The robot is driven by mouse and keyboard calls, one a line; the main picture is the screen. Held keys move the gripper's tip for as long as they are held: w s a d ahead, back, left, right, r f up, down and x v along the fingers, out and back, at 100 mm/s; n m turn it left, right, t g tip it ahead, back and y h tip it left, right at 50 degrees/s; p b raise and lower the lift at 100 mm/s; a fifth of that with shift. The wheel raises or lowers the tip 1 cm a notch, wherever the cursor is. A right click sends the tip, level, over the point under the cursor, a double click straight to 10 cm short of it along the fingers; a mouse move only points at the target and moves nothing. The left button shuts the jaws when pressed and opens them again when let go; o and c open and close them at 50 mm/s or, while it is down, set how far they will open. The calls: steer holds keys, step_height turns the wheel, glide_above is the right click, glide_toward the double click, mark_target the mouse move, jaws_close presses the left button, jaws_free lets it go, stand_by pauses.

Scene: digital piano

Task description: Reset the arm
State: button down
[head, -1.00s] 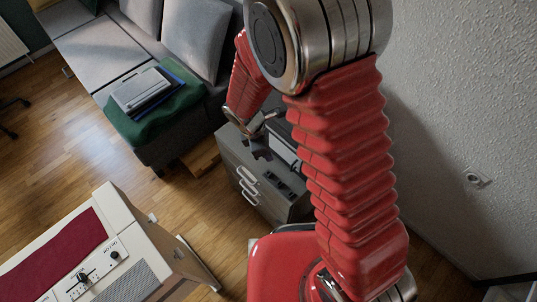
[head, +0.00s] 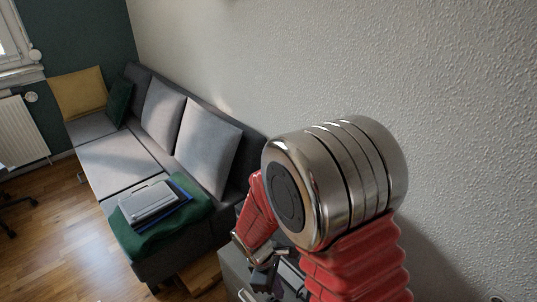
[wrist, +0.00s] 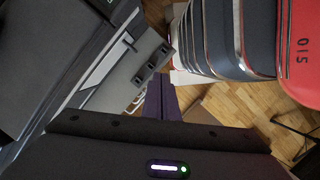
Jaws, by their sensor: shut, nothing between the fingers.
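My red arm with its metal elbow stands at the right of the head view. My gripper (head: 262,278) hangs low beside the elbow, over the grey cabinet (head: 232,274), partly hidden by my own arm. In the wrist view my gripper (wrist: 163,82) shows two dark purple fingers lying together, with nothing between them. The grey cabinet with its drawer handles (wrist: 136,102) lies to the left of the fingers there.
A grey sofa (head: 118,158) runs along the wall, with a green blanket (head: 150,240) and a grey device (head: 150,202) on it. A textured wall (head: 440,70) rises behind my arm. Wooden floor (head: 60,245) is clear at the left.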

steer(key=s+d+r+m+t+y, duration=0.1)
steer(key=s+d+r+m+t, duration=0.1)
steer(key=r, duration=0.8)
steer(key=s+d+r+m+t+y, duration=0.1)
steer(key=s+d+r+m, duration=0.3)
steer(key=r, duration=0.7)
steer(key=s+d+r+m+t+y, duration=0.1)
steer(key=s+d+r+m+t, duration=0.2)
steer(key=d+r+m, duration=0.4)
step_height(320, 180, up, 3)
steer(key=shift+s+r+m, duration=0.15)
steer(key=shift+s+m, duration=0.1)
steer(key=shift+m, duration=0.85)
stand_by(0.8)
